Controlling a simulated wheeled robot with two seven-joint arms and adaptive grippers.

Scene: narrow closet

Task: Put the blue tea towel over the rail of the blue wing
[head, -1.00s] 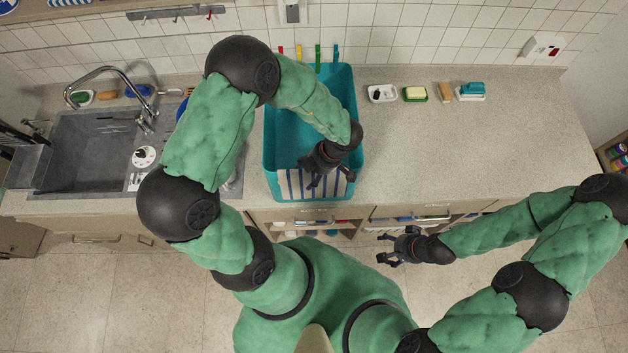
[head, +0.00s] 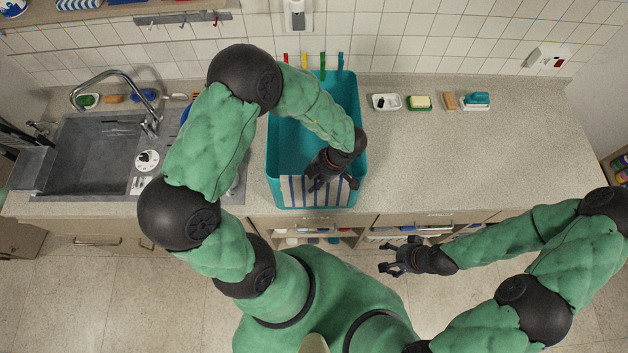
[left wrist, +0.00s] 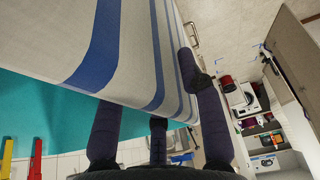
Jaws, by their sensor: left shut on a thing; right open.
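A white tea towel with blue stripes (head: 320,190) shows at the front end of a teal tub (head: 271,160) on the worktop. My left gripper (head: 322,180) is shut on the towel at the tub's front end. In the left wrist view, the towel (left wrist: 125,40) fills the upper left and runs to the fingers (left wrist: 160,130). My right gripper (head: 392,258) is open and empty, in front of the worktop's drawers. I cannot make out a blue wing or its rail in these views.
A grey sink with a tap (head: 95,150) is on the left. A soap dish (head: 419,103), a small white dish (head: 386,103) and a brush (head: 476,100) stand along the back wall. Colored pegs (head: 323,62) are behind the tub.

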